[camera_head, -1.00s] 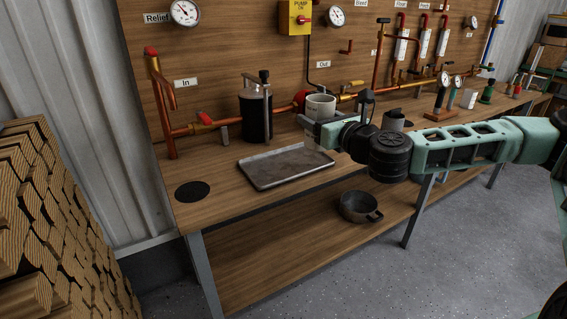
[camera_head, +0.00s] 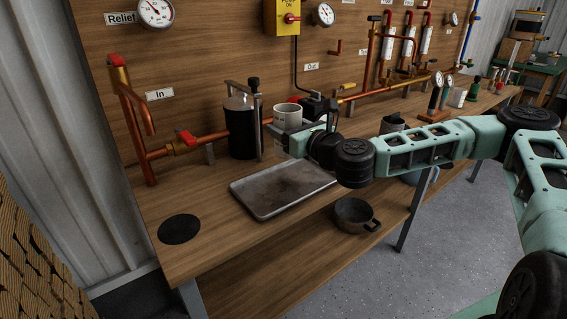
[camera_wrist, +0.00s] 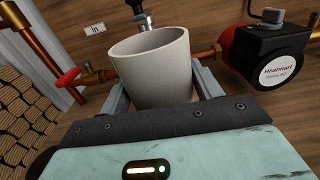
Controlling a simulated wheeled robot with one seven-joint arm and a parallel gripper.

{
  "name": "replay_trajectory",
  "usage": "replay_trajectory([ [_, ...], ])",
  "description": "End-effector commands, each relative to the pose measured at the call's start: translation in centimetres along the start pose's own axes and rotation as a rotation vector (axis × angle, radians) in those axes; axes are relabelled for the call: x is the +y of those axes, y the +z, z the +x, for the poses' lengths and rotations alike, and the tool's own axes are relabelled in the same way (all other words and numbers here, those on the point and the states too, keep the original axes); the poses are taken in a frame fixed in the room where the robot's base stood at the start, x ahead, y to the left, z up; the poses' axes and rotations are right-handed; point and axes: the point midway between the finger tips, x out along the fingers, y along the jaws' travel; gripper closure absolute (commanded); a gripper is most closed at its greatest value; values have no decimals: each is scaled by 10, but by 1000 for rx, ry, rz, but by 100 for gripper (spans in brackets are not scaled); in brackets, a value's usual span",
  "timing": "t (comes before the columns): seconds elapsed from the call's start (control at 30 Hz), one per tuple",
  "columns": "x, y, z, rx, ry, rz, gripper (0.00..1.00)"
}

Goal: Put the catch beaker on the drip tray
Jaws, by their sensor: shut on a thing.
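My gripper (camera_head: 285,136) is shut on a pale grey-white beaker (camera_head: 288,114), which stands upright between the fingers and looks empty. The beaker also fills the middle of the wrist view (camera_wrist: 155,70), with my gripper's fingers (camera_wrist: 165,92) on either side of it. The drip tray (camera_head: 262,212) is a shallow, stained metal tray on the bench, below and to the left of my gripper in the head view. The beaker is held above the bench, near the tray's back edge. The tray is not visible in the wrist view.
A dark cylinder with a metal frame (camera_head: 240,125) stands behind the tray. Copper pipe with a red-handled valve (camera_head: 187,140) runs along the board. A round black pad (camera_head: 180,229) lies left of the tray. A dark pot (camera_head: 352,215) sits on the lower shelf.

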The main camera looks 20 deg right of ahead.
Motion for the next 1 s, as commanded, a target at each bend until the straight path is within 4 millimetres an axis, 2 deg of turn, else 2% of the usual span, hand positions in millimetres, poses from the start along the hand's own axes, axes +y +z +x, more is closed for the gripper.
replay_trajectory([
  [0.03,0,-12,0,1,0,1,64],
  [0.1,0,-22,0,1,0,1,64],
  [0.27,0,-32,0,-1,-1,0,64],
  [0.53,0,-66,0,0,-1,1,64],
  [0.87,0,-68,0,-1,-1,1,64],
  [0.9,0,-69,0,-1,-1,1,33],
  [0.97,0,-68,0,-1,-1,0,17],
  [1.0,0,-68,0,-1,-1,0,14],
])
